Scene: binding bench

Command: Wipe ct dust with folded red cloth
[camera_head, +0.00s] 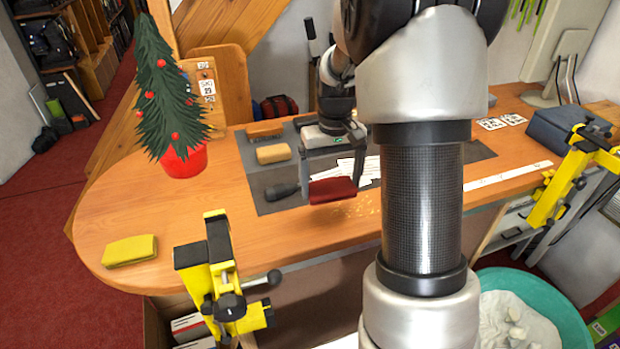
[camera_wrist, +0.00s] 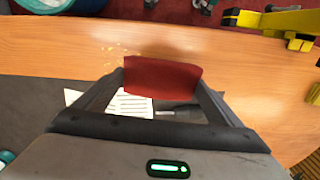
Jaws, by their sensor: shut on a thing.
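My gripper (camera_head: 331,180) is shut on the folded red cloth (camera_head: 333,191), which spans between its two fingers above the front part of the wooden bench (camera_head: 230,215). The cloth also shows in the wrist view (camera_wrist: 162,77). Pale yellow dust (camera_head: 367,212) lies as scattered specks on the bench wood, just right of the cloth and partly behind my arm. In the wrist view the dust (camera_wrist: 118,52) is left of the cloth, apart from it in the picture. I cannot tell whether the cloth touches the bench.
A dark mat (camera_head: 262,185) bears printed sheets, a dark-handled tool (camera_head: 282,191) and wooden blocks. A yellow block (camera_head: 130,250) and a small potted tree (camera_head: 183,160) stand left. Yellow clamps (camera_head: 222,275) grip the front edge. A teal tub (camera_head: 560,305) stands below right.

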